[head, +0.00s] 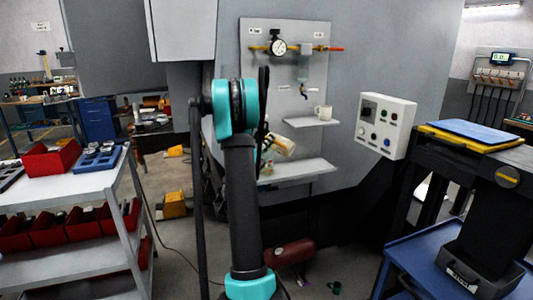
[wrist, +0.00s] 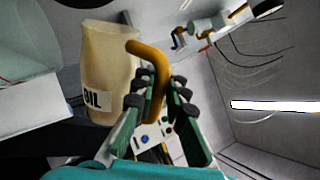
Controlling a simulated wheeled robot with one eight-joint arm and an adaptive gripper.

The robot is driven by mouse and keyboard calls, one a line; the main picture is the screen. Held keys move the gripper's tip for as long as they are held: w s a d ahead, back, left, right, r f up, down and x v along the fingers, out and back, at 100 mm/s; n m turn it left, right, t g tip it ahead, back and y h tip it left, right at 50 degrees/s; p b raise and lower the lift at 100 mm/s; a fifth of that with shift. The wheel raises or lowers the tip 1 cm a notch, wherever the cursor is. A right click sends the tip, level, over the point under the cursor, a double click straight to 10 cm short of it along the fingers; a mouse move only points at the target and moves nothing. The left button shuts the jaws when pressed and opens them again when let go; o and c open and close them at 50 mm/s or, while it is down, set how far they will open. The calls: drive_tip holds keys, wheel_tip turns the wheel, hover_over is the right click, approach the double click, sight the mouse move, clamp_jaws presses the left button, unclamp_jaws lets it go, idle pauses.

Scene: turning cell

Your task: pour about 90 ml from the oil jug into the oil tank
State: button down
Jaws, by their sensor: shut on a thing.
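The oil jug (wrist: 110,70) is cream-coloured with a black-on-white label that reads partly as "OIL" and an orange-brown handle. My gripper (wrist: 160,105) is shut on this handle. In the head view the jug (head: 283,145) is held tilted above the lower wall shelf, just right of my arm, which hides most of my gripper. A small pale vessel (head: 267,168) shows partly below the jug at the left of that shelf; I cannot tell if it is the oil tank. No liquid stream can be made out.
The lower shelf (head: 305,170) is mostly bare to the right. A mug (head: 322,112) stands on the upper shelf (head: 305,122), close to the jug. A gauge panel (head: 312,60) is behind, and a control box (head: 385,125) is to the right. A red cylinder (head: 290,252) lies on the floor.

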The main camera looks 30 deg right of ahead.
drive_tip(key=shift+w+a+r+n+t, duration=0.1)
drive_tip(key=shift+w+r+n+t, duration=0.1)
drive_tip(key=shift+n+t, duration=0.3)
drive_tip(key=shift+w+a+r+n+t, duration=0.15)
drive_tip(key=shift+n+t, duration=0.15)
drive_tip(key=shift+n, duration=0.4)
